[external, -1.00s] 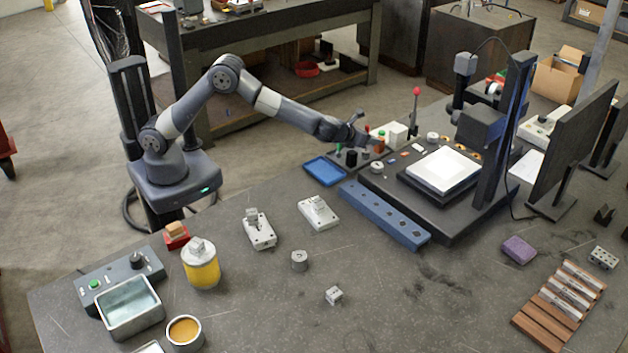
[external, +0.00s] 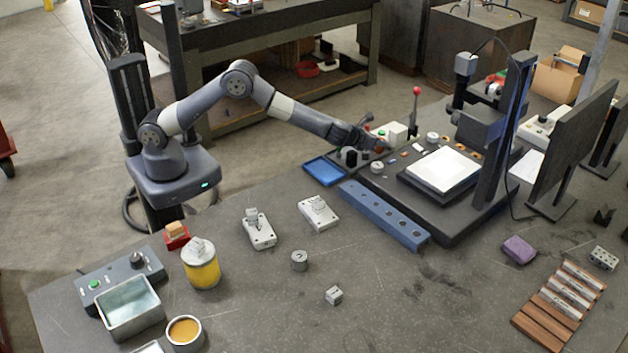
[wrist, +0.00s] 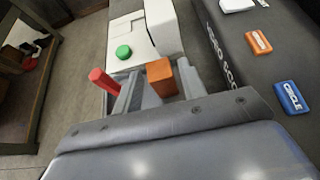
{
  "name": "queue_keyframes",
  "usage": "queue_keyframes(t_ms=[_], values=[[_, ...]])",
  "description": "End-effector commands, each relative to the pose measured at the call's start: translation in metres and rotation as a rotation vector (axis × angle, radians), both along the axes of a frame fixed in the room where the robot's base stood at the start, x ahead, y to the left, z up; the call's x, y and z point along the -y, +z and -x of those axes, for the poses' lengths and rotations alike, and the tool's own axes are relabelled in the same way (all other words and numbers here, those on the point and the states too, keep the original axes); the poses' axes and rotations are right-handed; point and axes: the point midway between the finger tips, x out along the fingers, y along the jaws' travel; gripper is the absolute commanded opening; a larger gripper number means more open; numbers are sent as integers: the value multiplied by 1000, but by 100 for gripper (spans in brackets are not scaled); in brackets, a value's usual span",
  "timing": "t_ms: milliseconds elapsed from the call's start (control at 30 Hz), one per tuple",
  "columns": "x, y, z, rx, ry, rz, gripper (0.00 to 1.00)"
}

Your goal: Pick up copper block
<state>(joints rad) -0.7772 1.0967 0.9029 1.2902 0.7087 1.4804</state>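The copper block (wrist: 162,77) is a small orange-brown block in the wrist view, between the fingers of my gripper (wrist: 156,88). The right finger is close to or touching it; a gap shows between the block and the left finger. The fingers look open around the block, not closed on it. In the external view my gripper (external: 378,145) is low at the left side of the black machine base, and a small reddish-brown patch there may be the block, mostly hidden by the gripper.
A red post (wrist: 103,79) stands left of the fingers. A white box (wrist: 140,35) with a green button is just beyond. A blue tray (external: 325,171) and a blue rail (external: 385,216) lie nearer the camera.

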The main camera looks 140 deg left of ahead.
Motion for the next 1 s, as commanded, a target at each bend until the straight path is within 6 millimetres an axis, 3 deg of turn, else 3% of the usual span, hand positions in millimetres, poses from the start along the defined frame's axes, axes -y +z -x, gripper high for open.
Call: queue_keyframes(t_ms=[467,1000], values=[[0,0,0,0,0,0,0],[0,10,0,1,0,-2,0]])
